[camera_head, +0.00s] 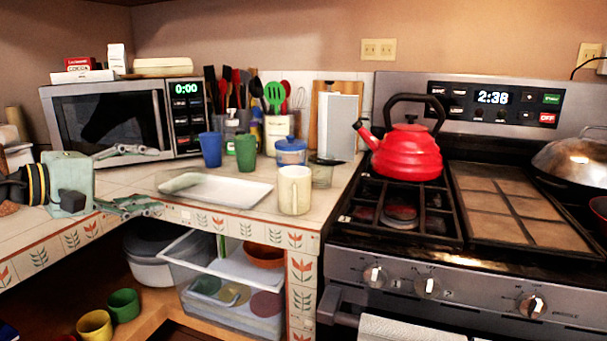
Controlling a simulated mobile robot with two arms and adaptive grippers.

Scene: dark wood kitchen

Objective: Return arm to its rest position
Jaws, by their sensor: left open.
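My left gripper (158,180) comes in from the left, above the tiled counter. Its two fingers are spread wide, one in front of the microwave and one low by the counter's front edge. Nothing is held between them. A white tray (225,192) lies on the counter just right of the fingers, with a pale greenish object (180,182) at its left end; I cannot tell what that is. My right gripper is not in view.
A microwave (105,120) stands behind the gripper. Blue (211,149) and green (246,152) cups, a cream mug (295,189) and a blue-lidded jar (290,156) stand near the tray. A red kettle (408,152) sits on the stove. Open shelves below hold bins and cups.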

